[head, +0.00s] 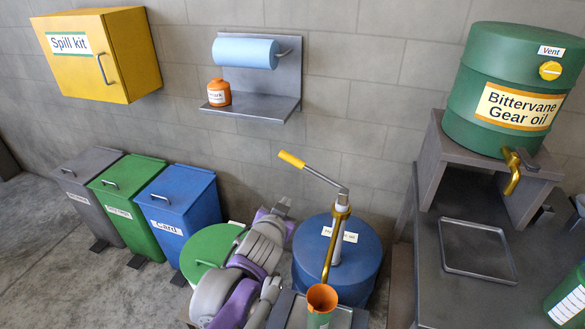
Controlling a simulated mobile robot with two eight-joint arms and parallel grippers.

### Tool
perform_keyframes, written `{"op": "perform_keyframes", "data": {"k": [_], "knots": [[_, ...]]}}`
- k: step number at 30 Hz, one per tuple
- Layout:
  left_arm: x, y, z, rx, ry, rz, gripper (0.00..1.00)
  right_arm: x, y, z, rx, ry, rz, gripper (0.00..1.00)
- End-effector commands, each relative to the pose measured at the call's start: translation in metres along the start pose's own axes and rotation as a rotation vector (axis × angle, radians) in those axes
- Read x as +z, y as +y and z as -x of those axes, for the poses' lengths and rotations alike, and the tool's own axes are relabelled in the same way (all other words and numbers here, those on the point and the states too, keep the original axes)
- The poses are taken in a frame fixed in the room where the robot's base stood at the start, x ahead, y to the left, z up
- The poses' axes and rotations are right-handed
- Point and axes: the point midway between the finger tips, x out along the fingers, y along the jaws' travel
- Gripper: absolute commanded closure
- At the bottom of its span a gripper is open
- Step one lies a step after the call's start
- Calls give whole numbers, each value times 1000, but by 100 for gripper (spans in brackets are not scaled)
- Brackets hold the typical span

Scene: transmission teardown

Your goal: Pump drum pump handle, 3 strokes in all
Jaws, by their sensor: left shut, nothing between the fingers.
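The pump handle is a grey lever with a yellow grip (291,160). It slants up to the left from the pump head (341,196), its grip end raised. The pump stands upright on a blue drum (365,262). A brass spout pipe (329,252) runs down from it toward an orange-rimmed green container (321,300). My left gripper (283,204) is shut and empty, below the yellow grip in the picture and apart from it, left of the drum. My purple and grey arm hides part of the drum's surroundings. My right gripper is not in view.
A green drum lid (205,248) lies left of my arm, beside blue (180,205), green and grey bins. A wall shelf (255,105) holds a paper roll and orange bottle. A bench with a tray (476,250) and gear oil drum (500,75) stands right.

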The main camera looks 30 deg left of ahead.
Motion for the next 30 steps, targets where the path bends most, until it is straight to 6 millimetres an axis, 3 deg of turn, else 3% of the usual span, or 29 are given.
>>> {"op": "perform_keyframes", "data": {"k": [1,3,9,23,30], "knots": [[-9,-11,-17,-21,64,-21,100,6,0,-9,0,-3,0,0],[-27,-22,-32,-34,153,-52,100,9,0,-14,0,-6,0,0],[-55,-35,-54,-36,300,-113,100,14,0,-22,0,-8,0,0],[-62,-37,-58,-32,326,-125,100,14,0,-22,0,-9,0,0],[-70,-37,-84,-32,326,-124,100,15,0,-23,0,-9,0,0]]}}
